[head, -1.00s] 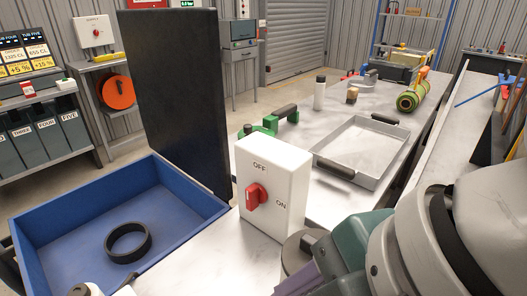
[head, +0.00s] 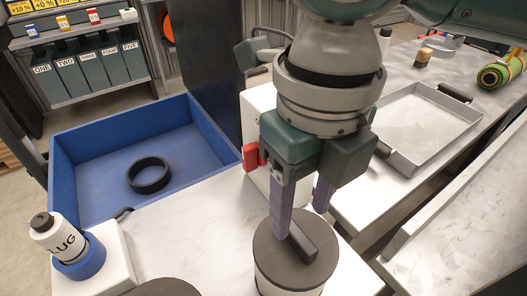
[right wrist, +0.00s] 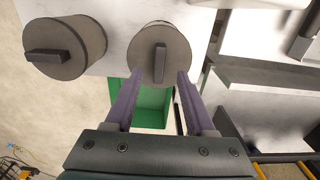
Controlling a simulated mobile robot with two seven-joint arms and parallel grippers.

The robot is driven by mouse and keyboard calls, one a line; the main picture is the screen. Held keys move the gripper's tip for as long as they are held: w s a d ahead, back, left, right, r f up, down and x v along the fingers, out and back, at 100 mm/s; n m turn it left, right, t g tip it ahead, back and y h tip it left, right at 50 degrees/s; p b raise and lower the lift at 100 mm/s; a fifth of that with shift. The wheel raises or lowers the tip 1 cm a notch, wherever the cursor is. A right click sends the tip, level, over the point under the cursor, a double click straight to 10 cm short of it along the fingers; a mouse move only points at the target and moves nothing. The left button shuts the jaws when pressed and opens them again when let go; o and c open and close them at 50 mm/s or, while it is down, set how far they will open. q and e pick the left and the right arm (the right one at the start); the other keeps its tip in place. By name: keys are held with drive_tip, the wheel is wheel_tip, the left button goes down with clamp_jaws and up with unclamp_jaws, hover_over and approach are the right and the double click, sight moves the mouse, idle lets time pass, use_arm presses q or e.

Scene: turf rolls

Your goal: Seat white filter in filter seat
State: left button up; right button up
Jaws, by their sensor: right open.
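My right gripper (head: 300,222), with purple fingers, is open and points down at a white canister (head: 272,284) with a dark grey lid (head: 268,245). In the right wrist view the lid's raised bar handle (right wrist: 160,62) shows between the fingertips, and I cannot tell whether they touch it. A second dark lid with a bar handle (right wrist: 44,57) is to the left in that view. No part is marked as filter or filter seat, so I cannot tell which they are. My left gripper is not in view.
A blue tub (head: 62,180) holds a black ring (head: 149,175). A white bottle (head: 60,238) stands in a blue ring on a white block (head: 118,265). A red switch knob (head: 251,157) is close behind the gripper. A grey tray (head: 462,113) lies at the right.

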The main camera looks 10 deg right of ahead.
sight(298, 234)
wheel_tip(298, 234, down, 5)
drive_tip(key=shift+s+r, duration=0.1)
drive_tip(key=shift+c, duration=0.2)
clamp_jaws()
idle(1.3)
